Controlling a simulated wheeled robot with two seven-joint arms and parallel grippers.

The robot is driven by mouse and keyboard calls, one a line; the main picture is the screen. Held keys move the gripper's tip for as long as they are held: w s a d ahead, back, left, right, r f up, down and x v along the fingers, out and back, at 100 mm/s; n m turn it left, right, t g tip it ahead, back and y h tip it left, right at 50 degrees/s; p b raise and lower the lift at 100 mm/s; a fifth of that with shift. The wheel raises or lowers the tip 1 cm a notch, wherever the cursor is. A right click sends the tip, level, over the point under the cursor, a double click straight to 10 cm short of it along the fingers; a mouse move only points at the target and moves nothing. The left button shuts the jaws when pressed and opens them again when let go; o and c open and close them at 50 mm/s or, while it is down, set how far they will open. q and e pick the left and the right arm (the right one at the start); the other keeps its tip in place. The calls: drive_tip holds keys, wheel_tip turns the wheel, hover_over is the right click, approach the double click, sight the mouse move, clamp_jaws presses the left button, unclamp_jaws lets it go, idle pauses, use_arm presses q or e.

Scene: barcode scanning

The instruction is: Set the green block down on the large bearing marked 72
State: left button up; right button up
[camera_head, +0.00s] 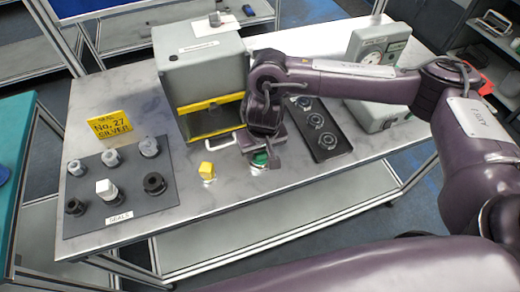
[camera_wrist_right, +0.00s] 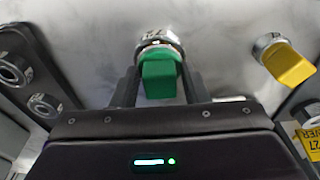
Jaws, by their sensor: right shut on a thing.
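The green block (camera_head: 260,158) is between the fingers of my right gripper (camera_head: 262,152), which is shut on it. In the right wrist view the green block (camera_wrist_right: 159,80) sits between the two dark fingers (camera_wrist_right: 162,74). A metal bearing (camera_head: 257,171) is just below the block on the table. In the right wrist view the bearing (camera_wrist_right: 158,39) shows past the block, with a small upside-down mark that looks like 72. The block overlaps the bearing in both views; I cannot tell whether they touch. My left gripper is not in view.
A yellow block (camera_head: 206,169) stands on another bearing to the left. A black tray (camera_head: 333,147) of bearings is right. A grey box machine (camera_head: 197,68) stands behind.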

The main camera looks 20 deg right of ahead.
drive_tip(key=shift+f, duration=0.3)
drive_tip(key=o, duration=1.2)
drive_tip(key=shift+c, duration=0.2)
drive_tip(key=shift+o, duration=0.3)
drive_tip(key=shift+o, duration=1.3)
drive_tip(key=shift+r, duration=0.1)
wheel_tip(320, 180, up, 7)
drive_tip(key=p, duration=0.9)
drive_tip(key=shift+r, duration=0.2)
drive_tip(key=shift+f, duration=0.1)
